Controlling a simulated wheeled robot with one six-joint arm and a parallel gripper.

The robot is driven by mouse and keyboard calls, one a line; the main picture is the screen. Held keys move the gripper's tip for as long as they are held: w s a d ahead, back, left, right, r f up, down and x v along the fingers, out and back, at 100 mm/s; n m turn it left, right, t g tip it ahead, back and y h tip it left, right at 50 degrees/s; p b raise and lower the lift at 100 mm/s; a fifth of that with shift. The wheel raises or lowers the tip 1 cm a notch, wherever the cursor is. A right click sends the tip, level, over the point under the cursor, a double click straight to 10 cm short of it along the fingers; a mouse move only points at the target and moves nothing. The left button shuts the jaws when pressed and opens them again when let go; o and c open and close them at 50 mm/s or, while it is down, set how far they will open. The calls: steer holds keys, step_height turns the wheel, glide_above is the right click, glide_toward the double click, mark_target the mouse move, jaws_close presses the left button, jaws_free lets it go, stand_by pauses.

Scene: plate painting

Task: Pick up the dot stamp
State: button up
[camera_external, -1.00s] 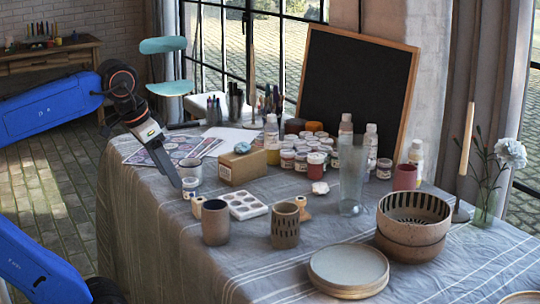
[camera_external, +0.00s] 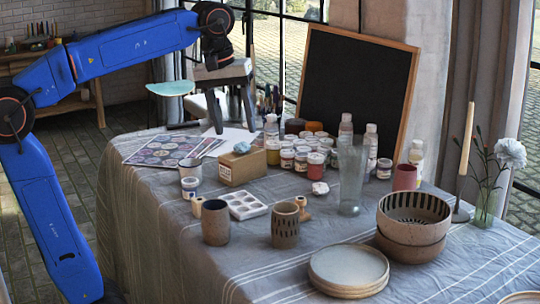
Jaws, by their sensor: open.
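Two small wooden pieces stand on the cloth-covered table, a pale peg-like one (camera_external: 197,207) left of the white paint palette (camera_external: 243,204) and a knobbed one (camera_external: 302,208) right of it. Either could be the dot stamp; they are too small to tell. My gripper (camera_external: 231,120) is open and empty, pointing down at the back left of the table, over or near white paper. It is well behind and above both wooden pieces.
Two cups (camera_external: 215,222) (camera_external: 285,225) stand close in front of the small wooden pieces. A cardboard box (camera_external: 242,167), paint jars (camera_external: 302,160) and a tall clear glass (camera_external: 352,180) stand behind. Plates (camera_external: 348,268) and bowls (camera_external: 412,225) fill the front right. The front-left cloth is clear.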

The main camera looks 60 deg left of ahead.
mark_target(301, 198)
steer(key=w+d+f+n+g, duration=0.15)
steer(key=w+n, duration=0.25)
steer(key=w, duration=0.5)
steer(key=w+d+f+n+g, duration=0.1)
steer(key=w+d+f+n, duration=0.15)
steer(key=w+n, duration=0.45)
steer(key=f, duration=0.5)
steer(key=w+f+m, duration=0.1)
steer(key=f, duration=0.5)
steer(key=f+m, duration=0.1)
steer(key=f, duration=0.5)
steer(key=shift+w, duration=0.25)
steer(key=shift+s+a+f, duration=0.1)
steer(key=shift+a+f, duration=0.05)
steer(key=shift+f, duration=2.45)
steer(key=c, duration=1.1)
steer(key=shift+c, duration=0.2)
steer(key=shift+r, duration=0.15)
